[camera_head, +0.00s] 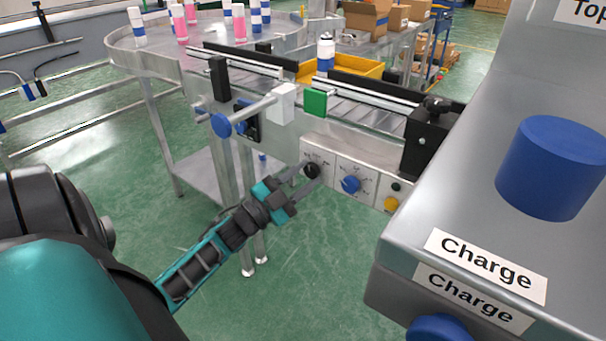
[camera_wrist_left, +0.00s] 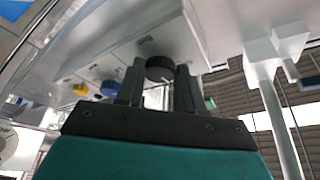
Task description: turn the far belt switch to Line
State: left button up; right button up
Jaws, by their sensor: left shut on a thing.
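The far belt switch is a black round knob (camera_head: 312,170) on the leftmost plate of the grey panel under the conveyor. It also shows in the left wrist view (camera_wrist_left: 160,68), between the two fingers. My left gripper (camera_head: 307,176) reaches up to the panel from the lower left and is shut on this black knob, one finger on each side. In the left wrist view my gripper's fingers (camera_wrist_left: 158,88) flank the knob. The knob's pointer and the small lettering around it are too small to read. My right gripper is not in view.
Right of the black knob are a blue knob (camera_head: 350,184) and a yellow button (camera_head: 391,204). A large machine housing with a blue cylinder (camera_head: 551,167) and "Charge" labels fills the right.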

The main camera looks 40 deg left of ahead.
pick_arm(q)
jog(key=shift+m+g+h+p, duration=0.3)
jog(key=shift+m+g, duration=0.1)
jog(key=shift+m, duration=0.5)
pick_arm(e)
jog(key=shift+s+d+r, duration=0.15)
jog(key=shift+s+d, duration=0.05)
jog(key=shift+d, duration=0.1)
pick_arm(q)
jog(key=shift+a+m, duration=0.1)
jog(key=shift+m, duration=0.2)
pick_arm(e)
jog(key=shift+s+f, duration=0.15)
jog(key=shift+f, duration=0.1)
pick_arm(q)
jog(key=o, duration=1)
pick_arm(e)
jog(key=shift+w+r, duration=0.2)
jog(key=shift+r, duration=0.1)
pick_arm(q)
jog(key=shift+o, duration=0.2)
jog(key=shift+s, duration=0.1)
jog(key=v, duration=1.2)
jog(key=shift+s, duration=0.4)
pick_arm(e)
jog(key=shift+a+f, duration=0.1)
pick_arm(q)
jog(key=shift+a, duration=0.15)
